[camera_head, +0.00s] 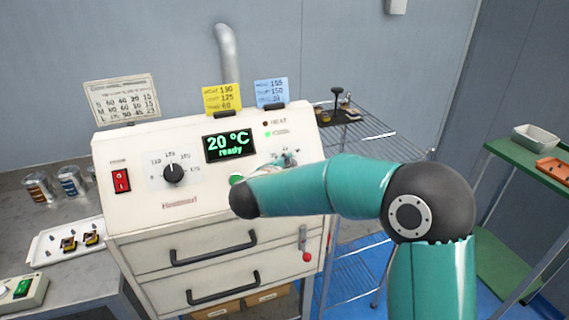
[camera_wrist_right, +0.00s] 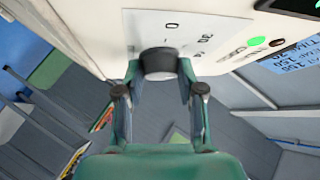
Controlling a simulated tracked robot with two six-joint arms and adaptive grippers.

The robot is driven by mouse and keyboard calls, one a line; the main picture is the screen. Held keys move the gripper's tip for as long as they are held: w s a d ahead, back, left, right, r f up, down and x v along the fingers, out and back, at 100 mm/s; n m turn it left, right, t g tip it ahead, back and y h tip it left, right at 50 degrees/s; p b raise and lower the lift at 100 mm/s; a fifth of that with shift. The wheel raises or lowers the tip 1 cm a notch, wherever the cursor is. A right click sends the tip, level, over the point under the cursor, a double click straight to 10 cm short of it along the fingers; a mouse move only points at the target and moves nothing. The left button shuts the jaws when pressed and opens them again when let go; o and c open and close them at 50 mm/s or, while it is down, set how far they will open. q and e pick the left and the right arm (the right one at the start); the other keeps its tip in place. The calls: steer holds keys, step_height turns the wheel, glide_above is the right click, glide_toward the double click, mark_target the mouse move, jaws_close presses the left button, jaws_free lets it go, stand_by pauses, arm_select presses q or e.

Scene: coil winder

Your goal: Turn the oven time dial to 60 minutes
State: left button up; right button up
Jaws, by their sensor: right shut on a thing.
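The black time dial (camera_wrist_right: 158,60) shows in the right wrist view on the oven's pale front panel, beside printed scale numbers. My right gripper (camera_wrist_right: 160,74) is shut on it, one finger on each side. The dial's pointer mark cannot be made out. In the head view my teal right arm reaches across the oven's (camera_head: 145,222) right side and hides the time dial and gripper; only a bit of scale shows above the arm. The oven display (camera_head: 230,146) reads 20 °C, ready. My left gripper is not in view.
Another black dial (camera_head: 173,174) and a red switch (camera_head: 121,180) are on the panel's left half. Two drawer handles (camera_head: 214,248) and a red-tipped lever (camera_head: 305,246) are below. A wire rack (camera_head: 375,137) stands to the right.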

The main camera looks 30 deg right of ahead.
steer(key=shift+w+r, duration=0.1)
steer(key=shift+r, duration=0.1)
stand_by(0.3)
steer(key=o, duration=1.1)
steer(key=shift+f, duration=0.1)
steer(key=shift+o, duration=0.2)
steer(key=v, duration=1.2)
steer(key=shift+w+f, duration=0.1)
